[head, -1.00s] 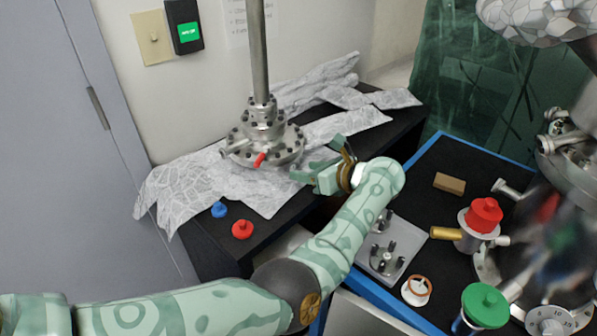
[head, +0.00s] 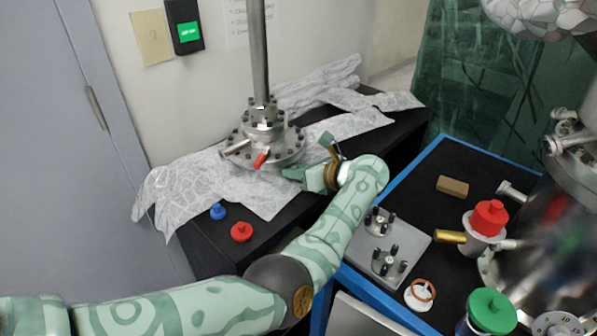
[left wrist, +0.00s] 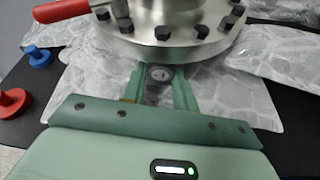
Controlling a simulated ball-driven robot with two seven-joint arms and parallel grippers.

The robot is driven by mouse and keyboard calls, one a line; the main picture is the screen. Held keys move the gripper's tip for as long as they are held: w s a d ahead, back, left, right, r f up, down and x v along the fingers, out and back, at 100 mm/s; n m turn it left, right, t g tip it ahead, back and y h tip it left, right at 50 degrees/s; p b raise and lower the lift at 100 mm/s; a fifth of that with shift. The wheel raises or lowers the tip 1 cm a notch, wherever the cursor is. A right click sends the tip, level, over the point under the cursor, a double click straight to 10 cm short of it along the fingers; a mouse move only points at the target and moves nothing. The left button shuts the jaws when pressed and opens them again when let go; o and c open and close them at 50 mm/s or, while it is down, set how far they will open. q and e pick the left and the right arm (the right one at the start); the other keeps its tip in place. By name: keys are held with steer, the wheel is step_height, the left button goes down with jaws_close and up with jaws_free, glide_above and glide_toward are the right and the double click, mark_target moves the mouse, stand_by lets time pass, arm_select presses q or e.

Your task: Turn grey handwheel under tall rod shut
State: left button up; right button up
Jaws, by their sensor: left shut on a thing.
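A tall metal rod (head: 259,55) rises from a bolted steel flange (head: 268,145) on the black bench at the back wall. My left gripper (head: 308,160) is at the flange's right side in the head view. In the left wrist view its two green fingers (left wrist: 159,86) are close on either side of a small round grey part, apparently the grey handwheel (left wrist: 160,73), just under the flange's rim. The fingers are shut on it and cover its sides. In the head view the gripper hides the handwheel. My right gripper is not in view.
Crumpled foil (head: 185,190) lies under and around the flange. A red-handled lever (head: 261,160) sticks out at its front. A blue knob (head: 217,211) and a red knob (head: 241,232) stand front left. A blue-edged cart with parts (head: 452,186) stands right.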

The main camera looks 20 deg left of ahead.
arm_select(q)
steer(key=shift+w+f+m+g+b, duration=0.1)
steer(key=shift+f+m+g+b, duration=0.2)
steer(key=shift+f+m+b, duration=0.1)
steer(key=shift+r+m, duration=0.3)
steer(key=shift+r, duration=0.1)
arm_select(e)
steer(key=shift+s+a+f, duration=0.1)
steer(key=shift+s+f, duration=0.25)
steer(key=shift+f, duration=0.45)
arm_select(q)
steer(key=o, duration=1)
steer(key=shift+d, duration=0.1)
steer(key=p+v, duration=0.1)
steer(key=v, duration=0.7)
steer(key=shift+w+r, duration=0.15)
steer(key=shift+r, duration=0.05)
steer(key=shift+f+b+v, duration=0.2)
steer(key=shift+b+v, duration=0.25)
steer(key=shift+v, duration=1.6)
steer(key=shift+f+b+v, duration=0.2)
steer(key=shift+b+v, duration=0.2)
steer(key=shift+v, duration=1.6)
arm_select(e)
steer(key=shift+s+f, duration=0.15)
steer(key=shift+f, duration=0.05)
